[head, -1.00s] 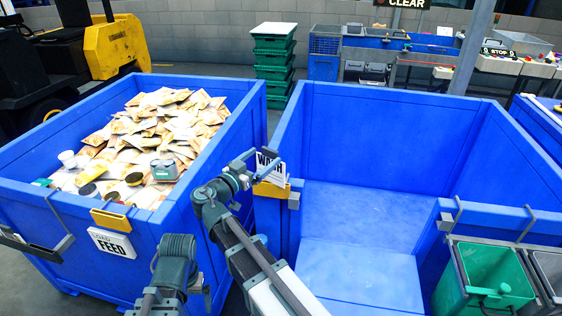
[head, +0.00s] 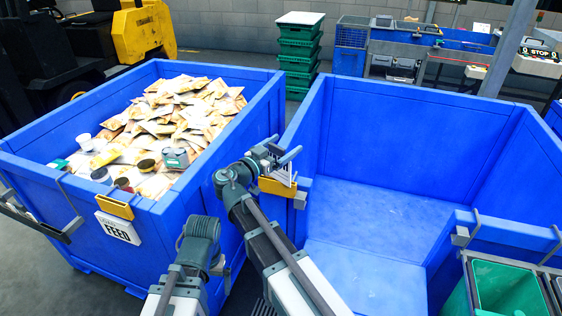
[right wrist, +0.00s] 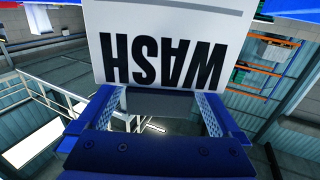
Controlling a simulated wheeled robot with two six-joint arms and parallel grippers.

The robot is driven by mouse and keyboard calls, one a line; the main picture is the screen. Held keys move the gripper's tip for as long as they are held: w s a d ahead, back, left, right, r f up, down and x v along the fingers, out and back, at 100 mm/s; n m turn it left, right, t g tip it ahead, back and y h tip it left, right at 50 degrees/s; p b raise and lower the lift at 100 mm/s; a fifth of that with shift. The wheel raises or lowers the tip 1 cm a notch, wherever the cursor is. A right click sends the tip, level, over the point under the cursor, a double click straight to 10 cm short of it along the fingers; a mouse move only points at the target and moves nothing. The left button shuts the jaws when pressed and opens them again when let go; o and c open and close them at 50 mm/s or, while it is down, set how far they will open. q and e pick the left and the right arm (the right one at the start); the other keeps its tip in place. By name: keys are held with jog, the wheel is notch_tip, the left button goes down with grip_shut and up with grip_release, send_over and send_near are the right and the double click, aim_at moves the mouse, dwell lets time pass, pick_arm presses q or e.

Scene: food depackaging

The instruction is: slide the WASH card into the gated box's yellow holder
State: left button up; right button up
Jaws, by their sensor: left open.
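The white WASH card (head: 282,177) stands in the yellow holder (head: 277,187) at the front left corner of the gated blue box (head: 365,255). In the right wrist view the card (right wrist: 175,45) fills the upper middle, its letters upside down. My right gripper (head: 286,157) is at the card's top edge in the head view. The card's lower part is hidden by the holder. My left gripper (head: 222,272) hangs low before the left box, open and mostly hidden.
The left blue box (head: 75,195) holds many pouches (head: 185,110) and a few tubs. Its front has a yellow holder (head: 115,207) and FEED card (head: 118,228). Green bins (head: 505,285) hang at the right box's front. The gated box is empty.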

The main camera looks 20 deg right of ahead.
jog(key=shift+d, duration=0.1)
jog(key=c, duration=1.3)
jog(key=shift+r, duration=0.1)
